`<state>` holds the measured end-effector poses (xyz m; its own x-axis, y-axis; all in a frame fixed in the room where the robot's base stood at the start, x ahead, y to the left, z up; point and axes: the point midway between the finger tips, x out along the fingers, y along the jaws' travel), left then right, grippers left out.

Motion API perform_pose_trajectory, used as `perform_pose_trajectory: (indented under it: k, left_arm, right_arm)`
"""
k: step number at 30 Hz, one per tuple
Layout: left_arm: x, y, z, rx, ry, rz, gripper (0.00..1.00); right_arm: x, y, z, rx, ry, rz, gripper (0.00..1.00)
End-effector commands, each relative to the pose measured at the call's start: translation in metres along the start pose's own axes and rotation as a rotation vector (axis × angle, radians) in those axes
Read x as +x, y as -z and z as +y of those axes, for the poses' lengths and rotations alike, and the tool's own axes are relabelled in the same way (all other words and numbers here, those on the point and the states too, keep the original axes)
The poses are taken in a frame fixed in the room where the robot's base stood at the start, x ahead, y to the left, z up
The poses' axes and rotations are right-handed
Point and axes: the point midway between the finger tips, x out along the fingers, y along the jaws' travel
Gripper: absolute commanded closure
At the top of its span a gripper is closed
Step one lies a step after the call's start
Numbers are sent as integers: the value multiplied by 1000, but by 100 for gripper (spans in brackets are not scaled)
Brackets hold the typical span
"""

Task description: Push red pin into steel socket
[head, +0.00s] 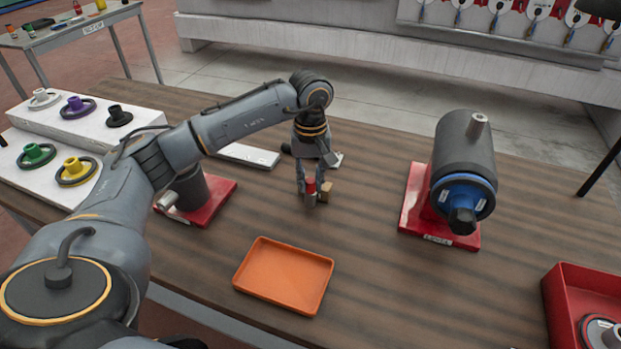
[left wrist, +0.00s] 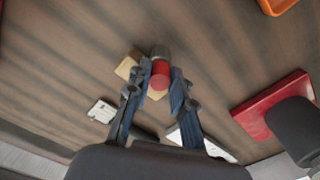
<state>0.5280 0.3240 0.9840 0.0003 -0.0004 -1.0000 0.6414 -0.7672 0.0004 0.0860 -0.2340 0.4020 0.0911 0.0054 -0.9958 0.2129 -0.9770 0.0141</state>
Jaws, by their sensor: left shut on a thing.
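My left gripper (head: 309,186) points down over the middle of the table. In the left wrist view, its fingers (left wrist: 156,80) are closed on the red pin (left wrist: 160,74). In the head view the red pin (head: 310,186) shows its red upper part above a short steel-grey cylinder (head: 310,199). That grey part (left wrist: 160,52) also shows just beyond the red in the wrist view. I cannot tell whether it is the pin's own end or a separate socket. A short steel tube (head: 478,123) stands on top of the right-hand grey machine. My right gripper is not in view.
A small wooden block (head: 327,192) stands beside the pin. An orange tray (head: 267,292) lies in front. The grey cylinder machine (head: 463,150) stands on a red base at right; another red base (head: 222,187) is at left. A red bin (head: 562,272) is lower right.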

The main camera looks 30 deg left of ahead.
Motion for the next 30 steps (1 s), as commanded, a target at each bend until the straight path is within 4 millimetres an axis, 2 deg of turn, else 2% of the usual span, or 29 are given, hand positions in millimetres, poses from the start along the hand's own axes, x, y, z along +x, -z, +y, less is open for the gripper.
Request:
perform_pose_trajectory:
  k: [3, 4, 7, 8, 16, 20, 23, 30]
  left_arm:
    - [4, 0, 0, 0, 1, 0, 100]
    - [3, 0, 0, 0, 0, 0, 74]
    - [3, 0, 0, 0, 1, 0, 53]
    - [3, 0, 0, 0, 1, 0, 51]
    - [2, 0, 0, 0, 0, 0, 51]
    - [-6, 0, 1, 0, -2, 1, 51]
    - [-21, 1, 1, 0, -3, 3, 51]
    - [-73, 1, 1, 0, -4, 3, 51]
  right_arm:
    - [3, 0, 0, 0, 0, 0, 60]
    - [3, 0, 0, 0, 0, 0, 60]
    - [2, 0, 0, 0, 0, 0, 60]
    - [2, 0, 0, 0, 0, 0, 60]
    - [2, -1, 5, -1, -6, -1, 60]
    - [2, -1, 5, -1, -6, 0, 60]
    - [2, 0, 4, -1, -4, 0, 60]
    - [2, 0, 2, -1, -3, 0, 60]
